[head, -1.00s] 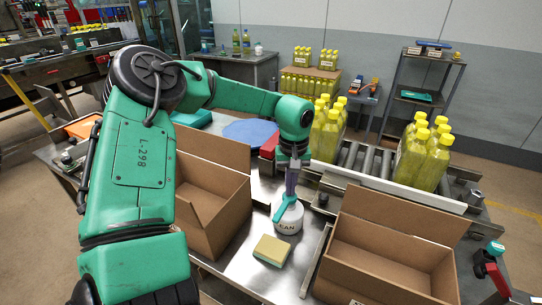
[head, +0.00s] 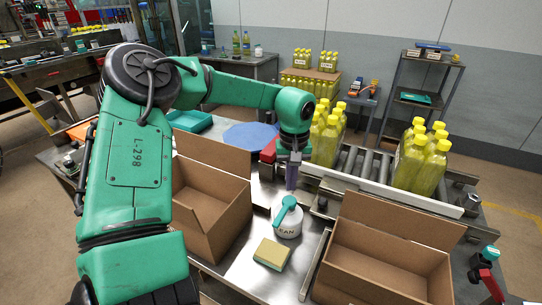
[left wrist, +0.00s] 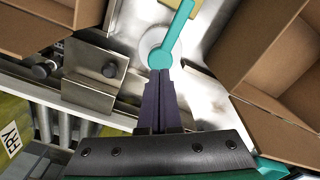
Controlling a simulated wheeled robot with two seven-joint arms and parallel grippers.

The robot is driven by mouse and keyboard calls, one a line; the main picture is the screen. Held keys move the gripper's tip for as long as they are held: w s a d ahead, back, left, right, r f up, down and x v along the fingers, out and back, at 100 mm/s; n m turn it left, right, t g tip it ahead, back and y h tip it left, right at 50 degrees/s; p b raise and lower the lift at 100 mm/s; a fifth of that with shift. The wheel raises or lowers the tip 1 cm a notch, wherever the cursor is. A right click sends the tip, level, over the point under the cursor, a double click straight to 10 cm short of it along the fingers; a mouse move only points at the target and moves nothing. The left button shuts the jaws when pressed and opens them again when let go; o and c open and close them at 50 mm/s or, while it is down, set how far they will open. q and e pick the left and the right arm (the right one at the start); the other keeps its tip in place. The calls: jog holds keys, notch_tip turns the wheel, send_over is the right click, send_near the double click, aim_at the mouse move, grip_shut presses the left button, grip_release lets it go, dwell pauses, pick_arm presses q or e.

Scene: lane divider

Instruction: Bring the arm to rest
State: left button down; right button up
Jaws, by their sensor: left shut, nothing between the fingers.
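My left arm reaches in from the left in the head view. My right gripper is not in view.
Open cardboard boxes stand left (head: 205,215) and right (head: 385,262) of the bottle. A yellow sponge (head: 272,252) lies in front. Yellow bottles (head: 421,160) stand on a roller conveyor (head: 365,170) behind. A blue round mat (head: 250,135) lies at the back.

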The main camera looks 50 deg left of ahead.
pick_arm(q)
notch_tip(320, 180, up, 4)
jog(key=shift+f+p, duration=0.25)
jog(key=shift+p, duration=0.45)
